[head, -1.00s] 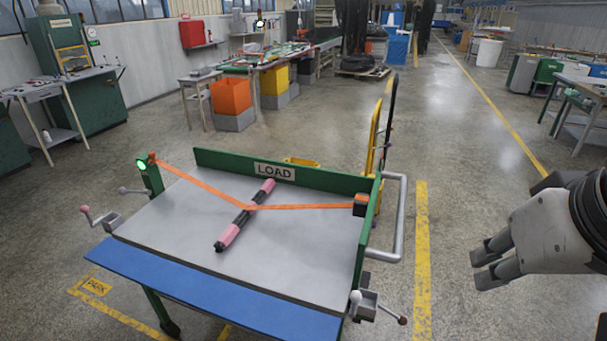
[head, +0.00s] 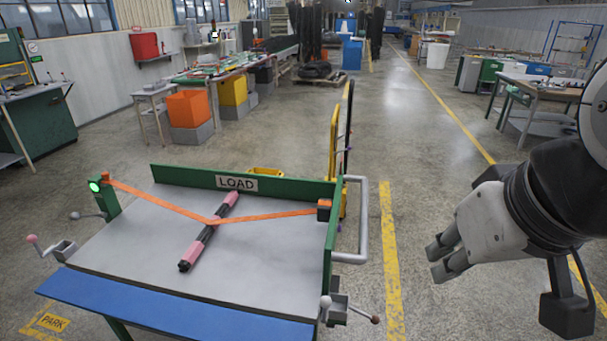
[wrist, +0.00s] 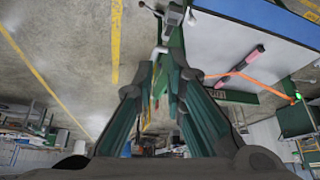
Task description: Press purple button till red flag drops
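My gripper (head: 437,262) is at the right of the head view, in the air right of a green-framed cart (head: 331,250). In the wrist view my gripper (wrist: 159,78) shows two fingers apart with nothing held between them, so it is open. The cart carries a sign reading LOAD (head: 237,183). A pink-and-black rod (head: 196,250) lies on its grey top under an orange strap (head: 270,216). A green light (head: 95,186) glows on its left post.
Crank handles stick out at the cart's left (head: 48,247) and right front (head: 350,309). A grey rail (head: 362,215) juts from its right side. A yellow hand truck (head: 334,150) stands behind. Clear floor (head: 420,190) with yellow lines lies right of the cart. Benches (head: 535,95) stand far right.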

